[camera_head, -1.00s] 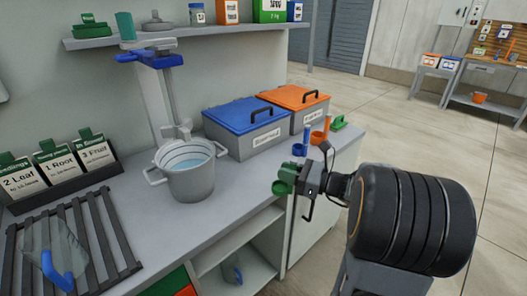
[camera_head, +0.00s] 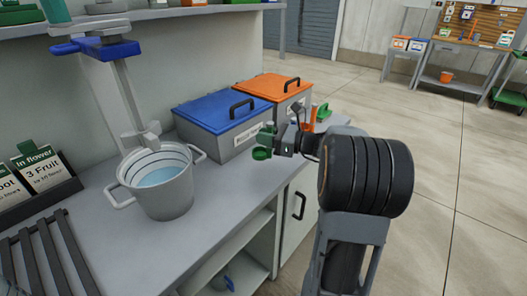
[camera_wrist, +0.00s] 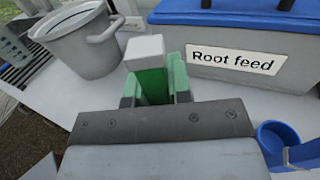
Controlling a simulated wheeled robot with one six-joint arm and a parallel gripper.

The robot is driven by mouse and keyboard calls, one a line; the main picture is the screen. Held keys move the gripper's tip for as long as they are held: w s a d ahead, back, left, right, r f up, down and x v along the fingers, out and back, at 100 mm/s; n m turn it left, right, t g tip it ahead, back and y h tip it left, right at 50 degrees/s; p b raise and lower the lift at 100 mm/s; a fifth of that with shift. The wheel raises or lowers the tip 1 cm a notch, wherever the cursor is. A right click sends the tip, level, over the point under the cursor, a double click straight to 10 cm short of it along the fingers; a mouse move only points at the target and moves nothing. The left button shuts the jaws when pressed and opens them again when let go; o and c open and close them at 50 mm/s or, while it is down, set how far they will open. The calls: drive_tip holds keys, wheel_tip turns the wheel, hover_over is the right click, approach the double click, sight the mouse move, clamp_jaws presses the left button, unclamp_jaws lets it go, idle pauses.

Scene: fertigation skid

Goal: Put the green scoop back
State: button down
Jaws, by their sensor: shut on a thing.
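My gripper (camera_head: 284,142) is shut on the green scoop (camera_head: 262,154) and holds it above the counter, in front of the blue-lidded box. In the wrist view the scoop's green handle (camera_wrist: 152,82) with a pale end stands between the jaws (camera_wrist: 156,92); its cup is hidden there. The blue-lidded box (camera_wrist: 235,55) reads "Root feed". A blue scoop (camera_wrist: 278,140) shows at lower right in the wrist view. An orange scoop (camera_head: 312,116) and a small green piece (camera_head: 323,112) stand beyond my gripper, partly hidden.
A grey bucket of water (camera_head: 160,190) stands left of my gripper. The orange-lidded box (camera_head: 272,92) is beside the blue-lidded one. A slatted rack (camera_head: 45,250) and a card holder (camera_head: 40,205) are at left. The counter (camera_head: 235,190) between bucket and gripper is bare.

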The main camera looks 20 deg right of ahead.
drive_tip(key=shift+w+d+f, duration=0.15)
drive_tip(key=shift+w+f, duration=0.3)
drive_tip(key=shift+f, duration=0.15)
drive_tip(key=shift+w+d+f, duration=0.15)
drive_tip(key=shift+w+f, duration=0.3)
drive_tip(key=shift+f, duration=0.1)
drive_tip(key=shift+w+d+f+b, duration=0.15)
drive_tip(key=shift+f+b, duration=0.5)
drive_tip(key=shift+f, duration=1.05)
drive_tip(key=shift+f, duration=0.15)
drive_tip(key=c, duration=1.1)
unclamp_jaws()
drive_tip(key=shift+o, duration=0.2)
